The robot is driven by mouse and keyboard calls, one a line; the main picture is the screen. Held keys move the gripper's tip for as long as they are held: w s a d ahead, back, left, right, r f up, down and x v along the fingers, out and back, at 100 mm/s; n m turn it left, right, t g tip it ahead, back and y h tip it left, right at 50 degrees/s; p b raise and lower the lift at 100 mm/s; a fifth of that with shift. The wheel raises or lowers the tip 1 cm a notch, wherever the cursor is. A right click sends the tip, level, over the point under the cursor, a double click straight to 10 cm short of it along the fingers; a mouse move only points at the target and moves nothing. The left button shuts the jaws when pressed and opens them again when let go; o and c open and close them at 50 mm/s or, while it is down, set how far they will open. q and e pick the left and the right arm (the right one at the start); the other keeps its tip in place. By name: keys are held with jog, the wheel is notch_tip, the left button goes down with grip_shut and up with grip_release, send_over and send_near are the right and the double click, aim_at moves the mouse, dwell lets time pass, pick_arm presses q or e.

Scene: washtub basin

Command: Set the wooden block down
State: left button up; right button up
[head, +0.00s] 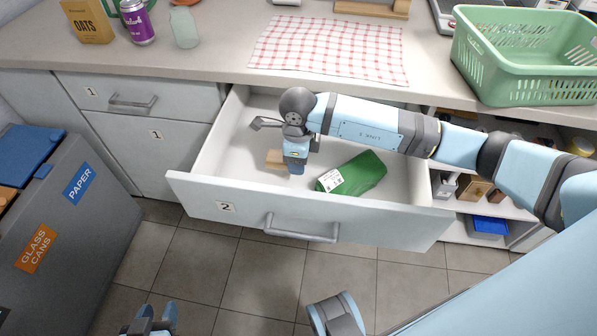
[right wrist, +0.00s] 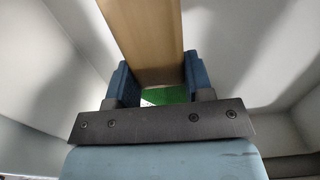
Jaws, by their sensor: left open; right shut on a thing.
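The wooden block (head: 274,159) is tan and is inside the open drawer (head: 222,209), partly hidden by my right gripper (head: 297,167). My right gripper reaches down into the drawer and is shut on the block. In the right wrist view the block (right wrist: 143,40) sits between the two blue fingers of the right gripper (right wrist: 160,85). Whether the block touches the drawer floor cannot be told. My left gripper (head: 157,314) is open and empty at the bottom left, above the floor, well away from the drawer.
A green packet (head: 362,173) with a white label lies in the drawer, right of the block. The counter above holds a checked cloth (head: 328,46), a green basket (head: 520,75), an oats box (head: 87,20) and a purple can (head: 137,22). Recycling bins (head: 70,205) stand at left.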

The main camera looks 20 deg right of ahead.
aim_at(298, 178)
notch_tip(298, 178, down, 5)
jog(key=shift+r+b, duration=0.15)
jog(key=shift+b, duration=0.15)
jog(key=shift+f, duration=0.3)
jog(key=shift+f, duration=0.15)
jog(key=o, duration=0.9)
